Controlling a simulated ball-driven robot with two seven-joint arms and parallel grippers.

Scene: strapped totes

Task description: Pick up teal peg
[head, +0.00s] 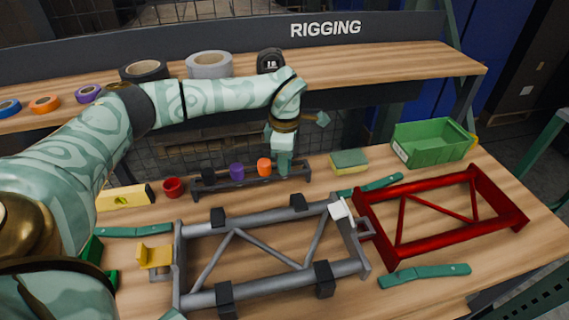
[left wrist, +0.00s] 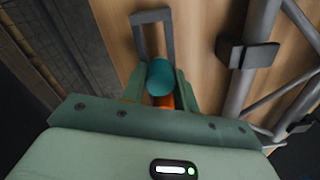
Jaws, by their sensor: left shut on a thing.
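The teal peg (left wrist: 160,76) shows in the left wrist view between the two fingers of my left gripper (left wrist: 158,88), which is shut on it. In the head view my left gripper (head: 284,168) points down at the right part of the dark peg rack (head: 222,185) and hides the peg. The rack also shows in the left wrist view (left wrist: 138,38). A purple peg (head: 237,171) and an orange peg (head: 264,167) stand in the rack, left of the gripper. I cannot tell whether the teal peg is clear of the rack. My right gripper is not in view.
A grey frame (head: 196,301) with black clamps lies in front of the rack, joined to a red frame (head: 433,241) on the right. A sponge (head: 349,161) and a green bin (head: 430,143) stand right of the rack.

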